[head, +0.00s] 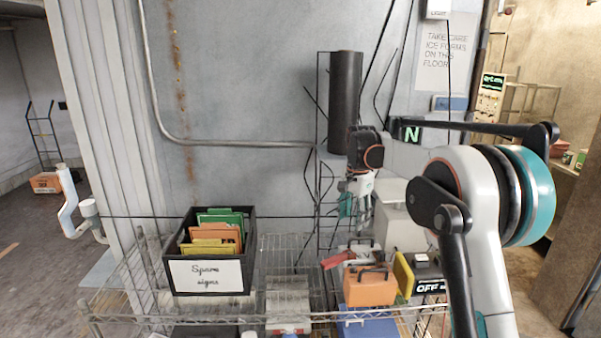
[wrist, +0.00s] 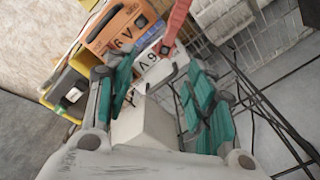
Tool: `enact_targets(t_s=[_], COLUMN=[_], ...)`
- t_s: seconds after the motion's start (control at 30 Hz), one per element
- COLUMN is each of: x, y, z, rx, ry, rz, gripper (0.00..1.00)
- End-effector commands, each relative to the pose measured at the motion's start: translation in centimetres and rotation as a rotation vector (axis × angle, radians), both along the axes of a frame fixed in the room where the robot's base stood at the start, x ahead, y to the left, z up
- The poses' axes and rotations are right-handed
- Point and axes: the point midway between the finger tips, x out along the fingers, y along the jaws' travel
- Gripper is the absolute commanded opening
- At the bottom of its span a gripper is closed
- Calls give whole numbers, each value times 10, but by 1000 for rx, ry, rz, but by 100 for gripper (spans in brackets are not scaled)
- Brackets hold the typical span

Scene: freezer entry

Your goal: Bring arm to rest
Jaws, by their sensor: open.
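My gripper (head: 355,208) hangs from my raised arm in front of the grey wall, pointing down above the right part of a wire shelf. In the wrist view my gripper (wrist: 160,88) has its two teal fingers spread apart with nothing held between them. Below the fingers the wrist view shows an orange 6 V battery (wrist: 116,27), a red strip-like thing (wrist: 176,25) and a pale box (wrist: 146,124). The fingers look apart from these things, though the exact height is hard to tell.
A black box labelled "Spare signs" (head: 206,276) stands on the wire shelf (head: 255,318) at left. The orange battery (head: 369,286) sits among clutter at right. A dark upright roll (head: 345,100) stands behind my gripper. Open floor (head: 35,240) shows at far left.

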Motion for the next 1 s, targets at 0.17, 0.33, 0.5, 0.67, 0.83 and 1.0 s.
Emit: enact_targets(t_s=[0.17,0.33,0.5,0.67,0.83,1.0], x=[-38,-76,-119,-161,-207,-254], y=[0,0,0,0,0,0], z=[24,42,54,57,54,44], rx=[-7,-20,-39,-59,-86,-118], ry=[-57,-111,-164,-214,-266,-317], rz=[94,184,274,358,446,533], gripper=[50,50,50,50,50,50])
